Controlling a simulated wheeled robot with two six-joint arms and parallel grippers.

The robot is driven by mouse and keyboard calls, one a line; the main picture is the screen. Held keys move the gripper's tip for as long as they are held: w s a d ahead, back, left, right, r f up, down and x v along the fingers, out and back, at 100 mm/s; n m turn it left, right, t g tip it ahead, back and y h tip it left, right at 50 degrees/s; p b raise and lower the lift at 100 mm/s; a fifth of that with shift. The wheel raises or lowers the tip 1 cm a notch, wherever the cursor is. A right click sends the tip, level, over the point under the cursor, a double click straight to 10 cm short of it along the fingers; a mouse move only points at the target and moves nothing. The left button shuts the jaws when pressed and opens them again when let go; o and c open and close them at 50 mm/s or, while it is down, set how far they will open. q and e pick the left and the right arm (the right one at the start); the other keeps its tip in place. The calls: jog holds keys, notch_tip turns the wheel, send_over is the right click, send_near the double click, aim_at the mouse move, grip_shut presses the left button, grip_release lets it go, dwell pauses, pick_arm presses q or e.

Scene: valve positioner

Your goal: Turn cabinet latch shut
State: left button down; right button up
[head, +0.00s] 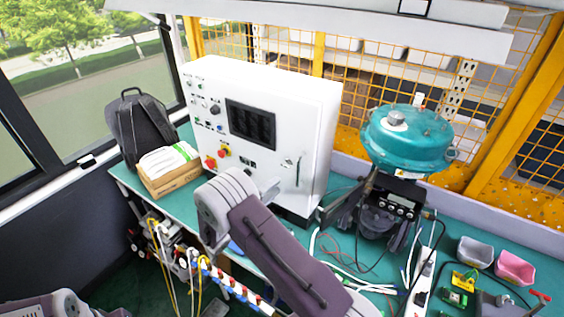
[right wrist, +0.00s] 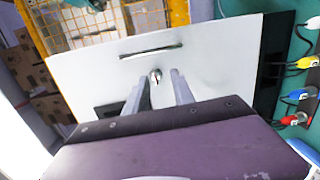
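The white cabinet (head: 262,107) stands on the green bench. On its front is a slim bar handle (head: 298,172); the right wrist view shows this handle (right wrist: 150,51) and a small round metal latch knob (right wrist: 155,76) beside it. My right gripper (head: 268,188) is in front of the cabinet's lower right front. In the right wrist view its two fingers (right wrist: 158,80) are apart, with the latch knob showing between their tips. I see no finger touching the knob; the remaining depth is unclear. My left gripper is out of view.
A backpack (head: 140,122) and a cardboard box (head: 170,180) sit left of the cabinet. A teal round device (head: 408,138) stands to the right, with loose cables (head: 345,262) before it. Small grey and pink bins (head: 514,267) are at far right.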

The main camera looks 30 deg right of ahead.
aim_at(282, 169)
jog(key=shift+t, duration=0.7)
jog(key=p+x, duration=0.1)
jog(key=x, duration=0.2)
jog(key=w+p+x, duration=0.1)
jog(key=p+x, duration=0.1)
jog(key=r+p+x, duration=0.1)
jog(key=x, duration=0.2)
jog(key=shift+w+a+f, duration=0.1)
jog(key=shift+w, duration=0.45)
grip_shut()
